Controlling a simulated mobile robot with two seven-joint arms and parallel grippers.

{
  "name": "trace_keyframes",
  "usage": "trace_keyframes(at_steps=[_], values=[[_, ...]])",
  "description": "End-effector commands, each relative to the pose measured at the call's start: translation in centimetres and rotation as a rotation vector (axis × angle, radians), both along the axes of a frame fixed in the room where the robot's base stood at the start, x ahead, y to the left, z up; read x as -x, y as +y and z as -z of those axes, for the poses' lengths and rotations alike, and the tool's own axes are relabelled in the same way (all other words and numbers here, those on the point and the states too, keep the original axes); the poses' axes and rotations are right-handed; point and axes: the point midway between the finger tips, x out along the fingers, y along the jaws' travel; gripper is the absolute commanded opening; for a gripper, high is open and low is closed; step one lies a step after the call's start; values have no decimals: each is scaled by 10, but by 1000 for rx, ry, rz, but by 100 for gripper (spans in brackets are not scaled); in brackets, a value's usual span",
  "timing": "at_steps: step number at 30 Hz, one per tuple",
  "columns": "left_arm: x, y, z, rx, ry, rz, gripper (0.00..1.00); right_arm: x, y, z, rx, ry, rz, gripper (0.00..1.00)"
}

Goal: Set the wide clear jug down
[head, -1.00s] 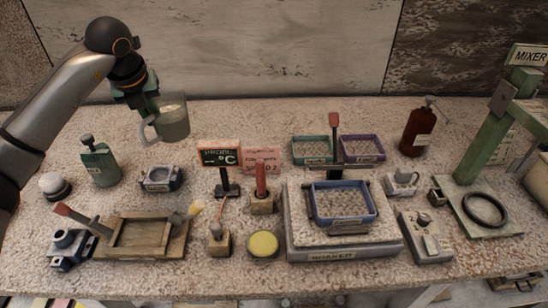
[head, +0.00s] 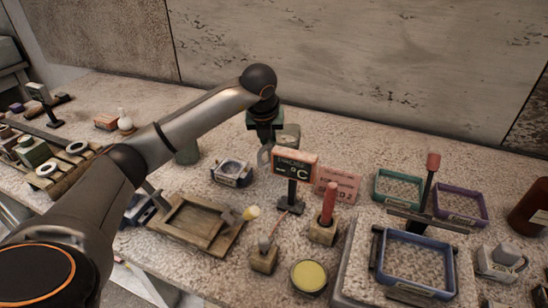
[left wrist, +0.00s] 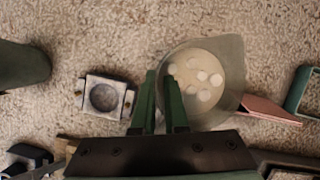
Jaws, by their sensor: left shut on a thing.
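The wide clear jug (head: 289,136) is at the back of the bench in the head view, partly hidden behind the °C sign. In the left wrist view the jug (left wrist: 215,72) is seen from above, with several pale round pieces inside. My left gripper (head: 266,138) is shut on the jug's handle at its left side. The gripper's green fingers (left wrist: 160,108) also show in the left wrist view. The jug looks upright and low over the bench; its base is hidden, so I cannot tell if it touches. My right gripper is out of view.
The °C sign (head: 294,168) and a pink card (head: 337,184) stand close in front of the jug. A grey holder with a round hole (head: 232,172) is to its left. Teal (head: 398,186) and purple (head: 461,203) trays lie right. Bare bench lies behind the jug.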

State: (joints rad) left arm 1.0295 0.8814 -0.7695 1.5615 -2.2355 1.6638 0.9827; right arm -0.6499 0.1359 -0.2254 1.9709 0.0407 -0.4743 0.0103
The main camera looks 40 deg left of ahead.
Motion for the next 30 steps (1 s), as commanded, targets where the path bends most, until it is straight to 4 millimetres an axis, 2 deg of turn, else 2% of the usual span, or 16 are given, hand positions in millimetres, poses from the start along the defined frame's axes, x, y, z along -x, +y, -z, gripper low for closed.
trace_keyframes(at_steps=[5, 12, 23, 24, 30], values=[[-1, 0, 11, 1, -4, 0, 0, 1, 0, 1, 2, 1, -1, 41], [0, 0, 41, 2, -3, 0, 0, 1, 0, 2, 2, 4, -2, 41], [-1, 0, 46, 1, -6, 0, 0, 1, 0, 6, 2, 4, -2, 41], [0, 0, 47, 0, -1, 0, 13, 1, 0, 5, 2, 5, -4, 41], [0, 0, 47, 1, -1, 0, 36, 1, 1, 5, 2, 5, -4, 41]])
